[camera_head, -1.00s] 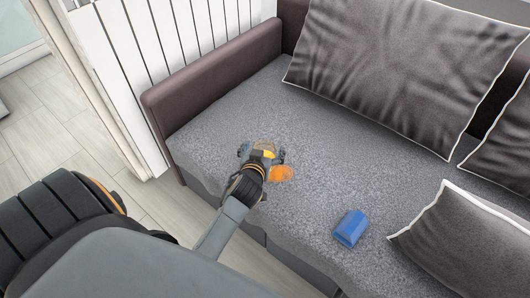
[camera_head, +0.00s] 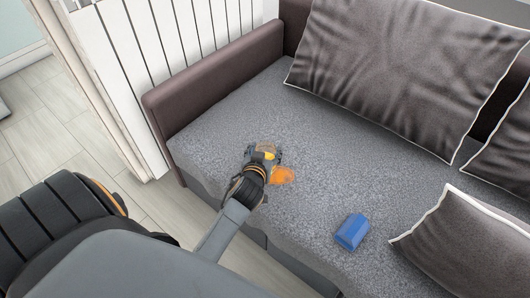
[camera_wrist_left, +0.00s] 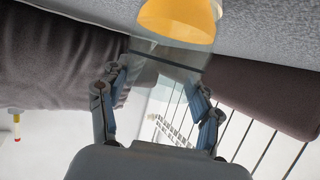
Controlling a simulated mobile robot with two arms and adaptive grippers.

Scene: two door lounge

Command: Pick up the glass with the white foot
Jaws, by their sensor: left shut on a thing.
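My left gripper (camera_head: 264,155) is low over the grey sofa seat, near its front edge. In the left wrist view its two fingers (camera_wrist_left: 158,82) are shut on a clear glass (camera_wrist_left: 160,100). The glass's see-through wall lies between the fingers, and a yellow-orange part (camera_wrist_left: 180,18) shows at the top of that view. In the head view the gripper mostly hides the glass; a bit of yellow shows between the fingers. A white foot cannot be made out. My right gripper is not in view.
An orange patch (camera_head: 283,175) shows on the seat right beside the gripper; I cannot tell what it is. A blue object (camera_head: 352,232) lies to the right. Grey cushions (camera_head: 400,70) lean at the back. The brown armrest (camera_head: 210,80) stands at the left.

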